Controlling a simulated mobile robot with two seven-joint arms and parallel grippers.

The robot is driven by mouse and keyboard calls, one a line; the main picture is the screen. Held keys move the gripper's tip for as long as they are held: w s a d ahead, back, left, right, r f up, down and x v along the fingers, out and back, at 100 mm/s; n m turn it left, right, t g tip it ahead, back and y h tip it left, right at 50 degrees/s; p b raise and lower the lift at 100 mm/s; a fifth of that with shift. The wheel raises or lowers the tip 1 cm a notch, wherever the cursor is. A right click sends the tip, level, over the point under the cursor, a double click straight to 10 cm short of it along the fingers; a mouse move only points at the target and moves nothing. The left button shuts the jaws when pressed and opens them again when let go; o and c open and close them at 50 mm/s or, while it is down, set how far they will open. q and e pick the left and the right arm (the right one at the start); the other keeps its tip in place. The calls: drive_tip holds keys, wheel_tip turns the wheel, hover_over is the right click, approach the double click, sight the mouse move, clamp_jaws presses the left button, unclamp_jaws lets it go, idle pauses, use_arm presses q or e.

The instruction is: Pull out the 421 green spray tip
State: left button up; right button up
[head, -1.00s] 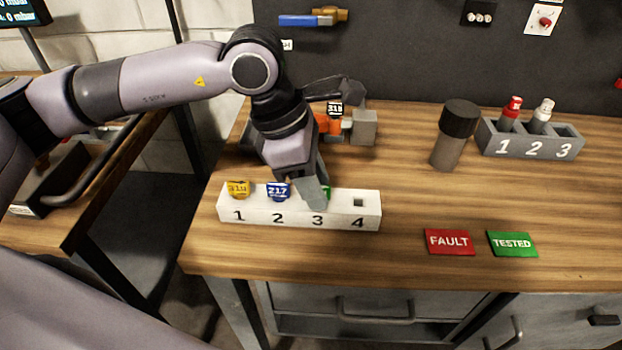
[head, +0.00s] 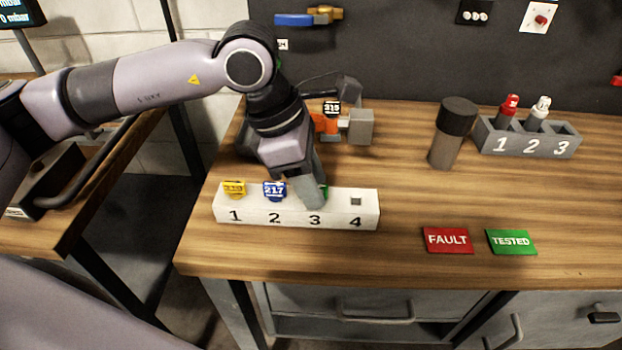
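The white block (head: 297,217) with slots numbered 1 to 4 stands near the front left of the wooden bench. Only a sliver of the green spray tip (head: 325,191) shows at slot 3; its number is hidden behind my gripper. My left gripper (head: 312,195) points down at slot 3, in front of the green tip. I cannot tell whether its fingers are shut on the tip. A yellow tip (head: 234,190) sits in slot 1 and a blue tip marked 217 (head: 274,191) in slot 2. Slot 4 (head: 356,201) is empty. My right gripper is not in view.
An orange tip marked 315 (head: 331,115) sits on a grey fixture (head: 361,127) behind the block. A dark-capped cylinder (head: 453,133), a grey rack (head: 528,141) with red and white bottles, and red FAULT (head: 448,240) and green TESTED (head: 511,242) plates lie right. The bench centre is clear.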

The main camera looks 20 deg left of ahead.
use_arm(q)
clamp_jaws()
drive_tip(key=shift+r, duration=0.65)
drive_tip(key=shift+r, duration=0.1)
drive_tip(key=shift+r+p, duration=1.35)
drive_tip(key=shift+r, duration=1)
